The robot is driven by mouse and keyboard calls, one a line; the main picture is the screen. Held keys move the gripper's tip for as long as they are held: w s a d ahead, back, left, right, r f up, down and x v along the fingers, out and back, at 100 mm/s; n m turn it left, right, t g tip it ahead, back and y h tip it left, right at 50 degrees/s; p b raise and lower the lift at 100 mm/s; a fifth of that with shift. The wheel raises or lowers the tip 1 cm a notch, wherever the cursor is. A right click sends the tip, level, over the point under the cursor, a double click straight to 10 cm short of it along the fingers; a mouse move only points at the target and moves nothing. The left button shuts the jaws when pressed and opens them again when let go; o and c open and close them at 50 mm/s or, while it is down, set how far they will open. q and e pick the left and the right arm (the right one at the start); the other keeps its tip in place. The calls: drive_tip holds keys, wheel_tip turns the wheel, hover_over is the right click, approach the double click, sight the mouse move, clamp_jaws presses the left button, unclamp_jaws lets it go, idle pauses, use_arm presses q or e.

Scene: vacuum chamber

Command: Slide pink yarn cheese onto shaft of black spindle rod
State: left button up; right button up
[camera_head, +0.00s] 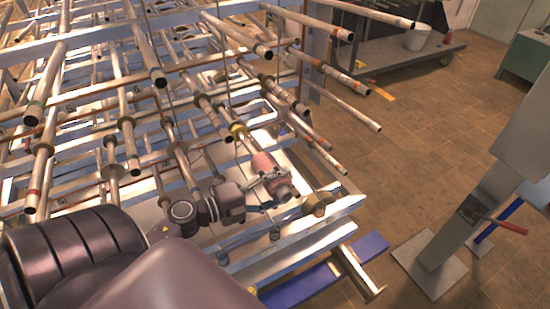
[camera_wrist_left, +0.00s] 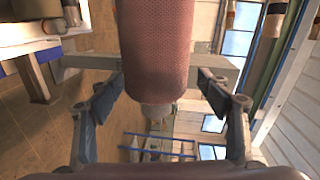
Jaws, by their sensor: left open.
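The pink yarn cheese (camera_head: 264,163) is at the lower middle of the head view, at the front end of the rack. It seems in line with a rod that bears a yellow ring (camera_head: 238,130); I cannot tell whether it is around that rod. My left gripper (camera_head: 270,187) is at its near end. In the left wrist view the cheese (camera_wrist_left: 157,50) is a textured pink cylinder entering from the top, between the open fingers (camera_wrist_left: 160,95), with gaps on both sides. A pale end piece shows below it. I cannot pick out the black spindle rod for certain. My right gripper is not in view.
Several metal rods (camera_head: 250,35) stick out of the rack towards me and crowd the left and middle. A blue beam (camera_head: 325,272) lies low in front. A grey post (camera_head: 460,215) stands at the right. The brown tiled floor (camera_head: 410,140) between is open.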

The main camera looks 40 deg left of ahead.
use_arm(q)
drive_tip(key=d, duration=0.1)
drive_tip(key=s+d, duration=0.1)
drive_tip(key=d, duration=0.1)
drive_tip(key=s+d, duration=0.1)
drive_tip(key=shift+d+r, duration=0.25)
drive_tip(key=shift+d, duration=0.15)
drive_tip(key=shift+c, duration=0.7)
